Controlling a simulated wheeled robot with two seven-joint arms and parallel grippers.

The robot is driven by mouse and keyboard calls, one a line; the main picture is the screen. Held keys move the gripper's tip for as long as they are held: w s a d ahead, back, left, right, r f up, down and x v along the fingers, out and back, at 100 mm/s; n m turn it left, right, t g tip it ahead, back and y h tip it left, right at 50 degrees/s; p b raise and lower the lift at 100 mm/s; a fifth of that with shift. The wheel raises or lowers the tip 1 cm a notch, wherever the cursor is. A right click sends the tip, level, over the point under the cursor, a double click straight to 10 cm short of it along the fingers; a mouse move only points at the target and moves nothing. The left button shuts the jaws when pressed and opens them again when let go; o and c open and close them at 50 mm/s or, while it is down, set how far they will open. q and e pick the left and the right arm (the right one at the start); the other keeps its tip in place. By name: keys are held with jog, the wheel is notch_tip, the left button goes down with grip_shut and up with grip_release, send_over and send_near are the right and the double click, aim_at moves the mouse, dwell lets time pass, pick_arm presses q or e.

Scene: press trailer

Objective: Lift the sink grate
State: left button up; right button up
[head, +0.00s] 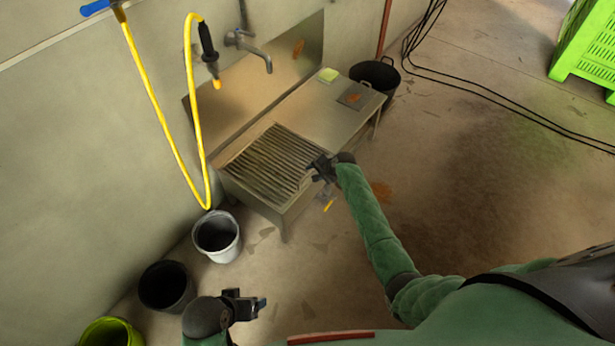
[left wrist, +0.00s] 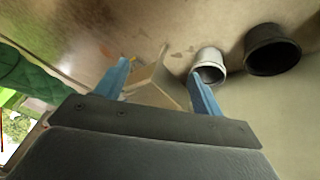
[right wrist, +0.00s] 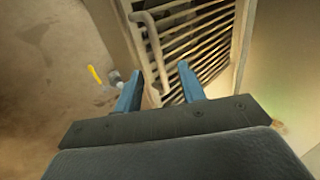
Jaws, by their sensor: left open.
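The sink grate (head: 262,166), a panel of parallel slats, lies in the sink basin (head: 290,207) at the left end of the metal sink unit. My right gripper (head: 314,172) is at the grate's right front edge. In the right wrist view, the slatted grate (right wrist: 200,40) is ahead, with a pale bent bar (right wrist: 153,45) along its near side. The right fingers (right wrist: 160,82) are apart, and the bar reaches between them; contact is unclear. My left gripper (head: 258,303) is low, away from the sink; its fingers (left wrist: 160,78) are apart and empty.
A white bucket (head: 217,236), a black bucket (head: 166,287) and a lime bucket (head: 110,333) stand left of the sink. A yellow hose (head: 190,90) and a tap (head: 250,48) hang above. A sponge (head: 328,75) lies on the drainboard.

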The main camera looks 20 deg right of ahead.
aim_at(308, 174)
jog(key=shift+w+a+f, duration=0.25)
jog(key=shift+f, duration=0.2)
jog(key=shift+b+x, duration=0.9)
jog(key=shift+x, duration=0.15)
jog(key=shift+b+x, duration=0.5)
jog(key=shift+x, duration=0.35)
jog(key=shift+w+a+f, duration=0.1)
jog(key=shift+w, duration=0.05)
pick_arm(q)
notch_tip(308, 174, down, 12)
jog(key=w+d+t, duration=0.1)
jog(key=d, duration=0.1)
jog(key=shift+w+d+h, duration=0.25)
jog(key=shift+w+h, duration=0.05)
jog(key=shift+w, duration=0.05)
jog(key=shift+r, duration=0.15)
pick_arm(e)
jog(key=shift+c, duration=0.4)
